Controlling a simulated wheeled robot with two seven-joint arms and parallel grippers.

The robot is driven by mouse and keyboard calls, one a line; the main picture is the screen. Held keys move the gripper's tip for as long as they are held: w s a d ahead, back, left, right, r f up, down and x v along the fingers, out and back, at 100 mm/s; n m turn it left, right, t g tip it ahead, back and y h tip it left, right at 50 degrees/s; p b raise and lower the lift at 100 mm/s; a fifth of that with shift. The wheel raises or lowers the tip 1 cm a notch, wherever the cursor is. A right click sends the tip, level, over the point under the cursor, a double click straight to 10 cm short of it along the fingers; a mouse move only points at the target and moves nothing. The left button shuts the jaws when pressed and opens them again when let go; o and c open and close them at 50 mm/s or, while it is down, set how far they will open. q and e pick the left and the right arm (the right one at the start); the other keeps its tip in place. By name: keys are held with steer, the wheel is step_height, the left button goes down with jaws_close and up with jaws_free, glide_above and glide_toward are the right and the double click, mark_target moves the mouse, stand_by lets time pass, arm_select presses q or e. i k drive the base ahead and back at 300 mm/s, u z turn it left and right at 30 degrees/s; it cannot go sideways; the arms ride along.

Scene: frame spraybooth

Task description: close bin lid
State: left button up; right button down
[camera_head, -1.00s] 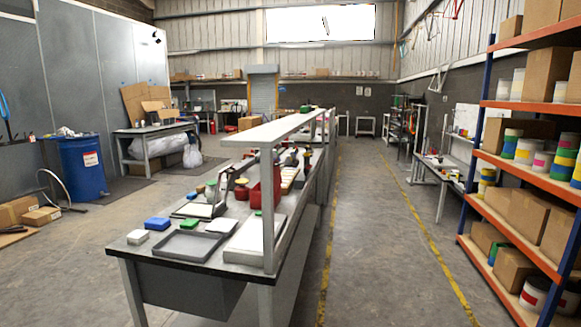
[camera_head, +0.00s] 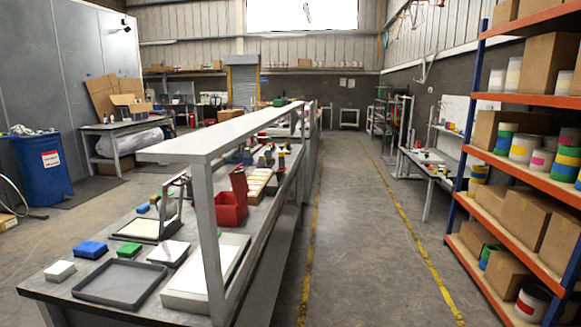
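A red bin (camera_head: 230,209) stands on the long workbench (camera_head: 133,308), behind the shelf's front post. Part of the bin may be hidden by nearby items. Neither of my grippers is in view.
A grey tray (camera_head: 120,283), a blue box (camera_head: 90,249) and a framed stand (camera_head: 150,226) sit on the bench. A raised shelf (camera_head: 222,135) overhangs it. An orange rack (camera_head: 510,172) stands at right. The aisle (camera_head: 345,220) between is clear. A blue drum (camera_head: 42,170) stands at left.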

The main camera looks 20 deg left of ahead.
mark_target(238, 177)
steer(key=u, duration=0.05)
steer(key=i, duration=0.75)
steer(key=u, duration=0.9)
steer(key=i, duration=0.6)
steer(key=u, duration=0.55)
